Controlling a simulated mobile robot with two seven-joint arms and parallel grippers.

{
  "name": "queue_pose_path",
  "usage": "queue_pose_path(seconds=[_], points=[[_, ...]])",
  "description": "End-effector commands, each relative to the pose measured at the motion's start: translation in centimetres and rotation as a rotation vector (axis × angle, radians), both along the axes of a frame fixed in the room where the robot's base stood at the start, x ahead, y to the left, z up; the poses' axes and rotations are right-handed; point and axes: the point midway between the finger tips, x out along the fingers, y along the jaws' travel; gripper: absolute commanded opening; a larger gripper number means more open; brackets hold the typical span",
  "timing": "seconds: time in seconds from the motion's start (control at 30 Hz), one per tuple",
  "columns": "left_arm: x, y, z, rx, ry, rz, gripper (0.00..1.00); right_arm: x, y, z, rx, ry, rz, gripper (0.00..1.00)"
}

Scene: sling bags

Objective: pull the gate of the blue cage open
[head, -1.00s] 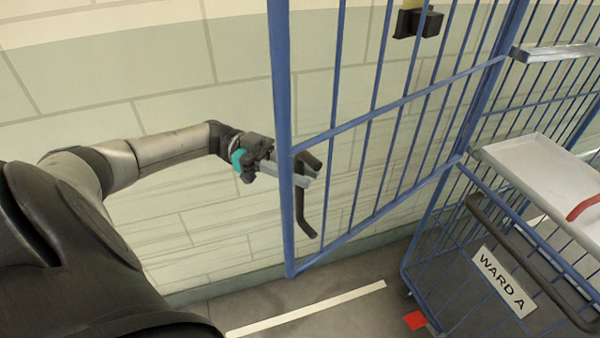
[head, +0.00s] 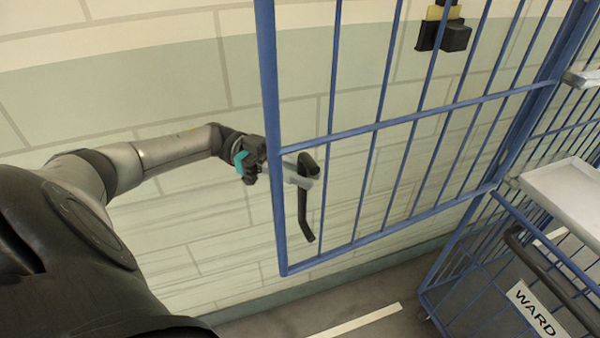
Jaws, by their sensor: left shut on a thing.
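The blue gate (head: 267,130) of barred metal stands swung out from the blue cage (head: 470,262), which is at the right. A dark handle (head: 306,215) hangs on the gate near its free edge. My left gripper (head: 298,176) reaches in from the left, past the gate's edge post, and is shut on the handle's upper part. The post and bars partly hide the fingers. My right gripper is not in view.
The cage holds a white tray (head: 566,188) and carries a white ward sign (head: 535,312). A black box with a yellow part (head: 443,35) shows behind the gate bars. A tiled wall (head: 130,100) runs close behind the gate. Grey floor with a white line (head: 362,322) lies below.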

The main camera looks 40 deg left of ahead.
Motion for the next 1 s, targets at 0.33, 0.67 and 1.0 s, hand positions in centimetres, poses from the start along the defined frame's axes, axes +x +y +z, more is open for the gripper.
queue_pose_path(seconds=[0.33, 0.67, 1.0], points=[[0.0, 0.0, -0.1, 0.004, 0.003, 0.003, 0.32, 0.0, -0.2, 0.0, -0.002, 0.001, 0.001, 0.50], [0.0, 0.0, 0.0, 0.002, 0.000, 0.002, 0.52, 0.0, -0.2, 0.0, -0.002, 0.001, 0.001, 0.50], [-0.3, 2.6, -0.3, 0.005, 0.000, 0.006, 0.52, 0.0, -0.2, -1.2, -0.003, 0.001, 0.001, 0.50]])
